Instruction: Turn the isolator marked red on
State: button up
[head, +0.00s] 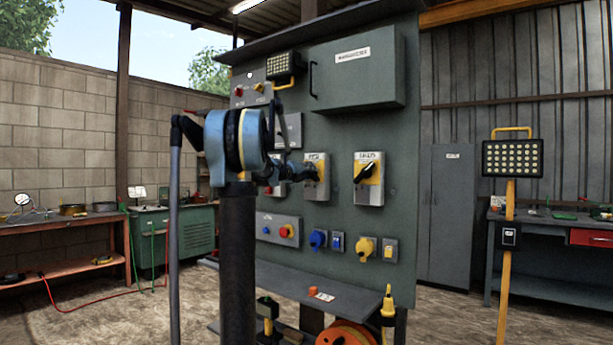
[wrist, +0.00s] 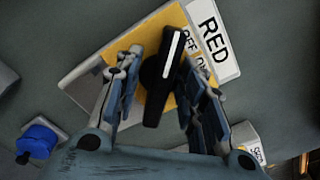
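The isolator marked RED has a yellow face plate (wrist: 112,52), a white RED label (wrist: 212,38) and a black rotary handle (wrist: 163,80) with a white line. Its OFF/ON lettering is partly covered by a finger, so I cannot tell which mark the handle points to. My gripper (wrist: 163,60) is open, one finger on each side of the handle. A gap shows on the left; the right finger is very near the handle, contact unclear. In the head view my gripper (head: 300,172) is at the left edge of this isolator (head: 322,190), partly hiding it.
A similar isolator (head: 369,190) stands to the right on the grey panel (head: 400,140). Blue (head: 318,239) and yellow (head: 365,248) sockets and a push-button box (head: 268,229) sit below. A grey enclosure (head: 360,75) projects above. A floodlight stand (head: 507,215) is at the right.

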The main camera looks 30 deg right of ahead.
grip_shut()
jog(key=shift+m, duration=0.3)
jog(key=m, duration=0.4)
jog(key=shift+s, duration=0.1)
jog(key=m, duration=0.4)
jog(key=shift+s+m, duration=0.1)
jog(key=shift+m, duration=0.3)
jog(key=m, duration=0.4)
jog(key=shift+s+m, duration=0.15)
jog(key=shift+m, duration=2.05)
